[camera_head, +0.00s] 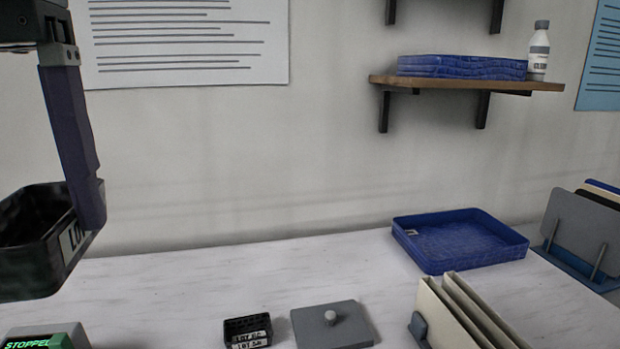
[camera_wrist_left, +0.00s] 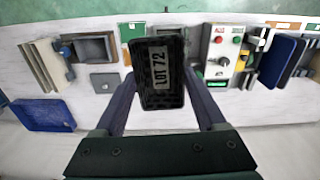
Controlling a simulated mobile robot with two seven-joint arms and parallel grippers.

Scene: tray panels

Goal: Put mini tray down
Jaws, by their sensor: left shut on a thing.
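The black mini tray (camera_head: 32,262) hangs at the left edge of the head view, high above the table, and is partly cut off by the frame. In the left wrist view the mini tray (camera_wrist_left: 150,95) carries a pale label reading "LOT 72". My left gripper (camera_head: 88,205) is shut on the mini tray; in the left wrist view its two fingers (camera_wrist_left: 163,95) stand on either side of the tray. My right gripper is in neither view.
The marbled table (camera_head: 200,280) has clear room in the middle. On it are a blue tray (camera_head: 460,265), a grey plate with a knob (camera_head: 345,338), a small black box with labels (camera_head: 233,335), cream panels (camera_head: 432,310) and a "STOPPED" display (camera_head: 45,341).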

